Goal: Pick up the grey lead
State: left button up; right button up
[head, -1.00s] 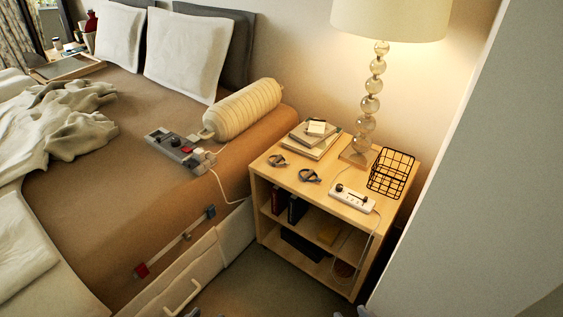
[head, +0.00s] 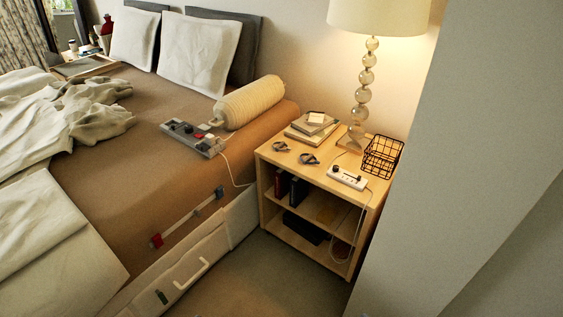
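Two small grey looped items that look like coiled leads lie on top of the wooden nightstand (head: 268,158). One grey loop (head: 281,146) is near the left edge, and the other grey loop (head: 309,158) is just to its right, nearer the front. I cannot tell which is the grey lead. Neither of my grippers is in view.
A white power strip (head: 347,178) with a cable, a wire basket (head: 382,157), books (head: 312,128) and a lamp (head: 361,96) share the nightstand top. A grey power strip (head: 193,137) lies on the bed (head: 120,160). A pale wall (head: 470,130) closes the right side. Floor (head: 250,280) shows in front.

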aim_at(280, 144)
jog(key=u, duration=0.65)
jog(key=i, duration=0.5)
jog(key=u, duration=0.25)
